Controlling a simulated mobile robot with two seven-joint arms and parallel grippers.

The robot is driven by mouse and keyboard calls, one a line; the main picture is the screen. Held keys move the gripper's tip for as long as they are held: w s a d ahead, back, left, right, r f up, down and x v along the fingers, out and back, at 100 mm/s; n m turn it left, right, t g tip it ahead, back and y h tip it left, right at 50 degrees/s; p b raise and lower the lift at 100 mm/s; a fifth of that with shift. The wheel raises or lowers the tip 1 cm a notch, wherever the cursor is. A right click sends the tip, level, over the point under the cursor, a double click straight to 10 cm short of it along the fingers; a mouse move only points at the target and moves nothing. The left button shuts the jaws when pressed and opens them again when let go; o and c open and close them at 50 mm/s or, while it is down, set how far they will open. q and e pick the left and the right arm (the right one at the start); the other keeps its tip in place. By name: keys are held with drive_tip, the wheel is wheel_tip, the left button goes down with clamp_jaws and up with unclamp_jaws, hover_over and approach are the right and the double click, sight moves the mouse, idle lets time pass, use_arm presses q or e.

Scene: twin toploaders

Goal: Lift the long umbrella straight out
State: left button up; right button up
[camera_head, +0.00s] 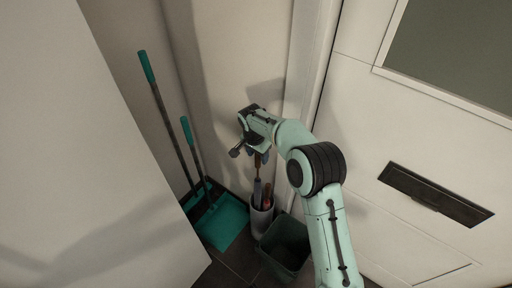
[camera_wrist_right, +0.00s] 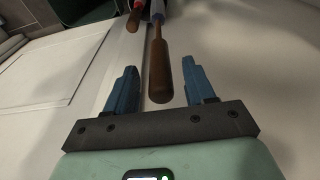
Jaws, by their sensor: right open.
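The long umbrella (camera_head: 257,190) stands upright in a white holder (camera_head: 261,221) on the floor, its brown wooden handle (camera_head: 257,161) at the top. My right gripper (camera_head: 252,153) is at the handle's top in the head view. In the right wrist view my right gripper (camera_wrist_right: 158,92) is open, and the handle (camera_wrist_right: 160,70) shows between its two blue fingers, apart from both. A red item (camera_head: 268,192) also stands in the holder, and its handle (camera_wrist_right: 133,18) shows in the wrist view. My left gripper is not in view.
A dark green bin (camera_head: 285,246) stands right of the holder. A teal dustpan (camera_head: 224,222) and long-handled tools (camera_head: 167,112) lean at the left wall. A white door (camera_head: 420,150) with a mail slot (camera_head: 435,194) is at the right.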

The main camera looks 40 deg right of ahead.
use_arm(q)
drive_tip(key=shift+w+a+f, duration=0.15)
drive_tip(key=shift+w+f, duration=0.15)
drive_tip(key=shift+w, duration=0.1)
use_arm(e)
drive_tip(key=shift+w+d+f, duration=0.1)
drive_tip(key=shift+d+f, duration=0.1)
drive_tip(key=shift+f, duration=1.3)
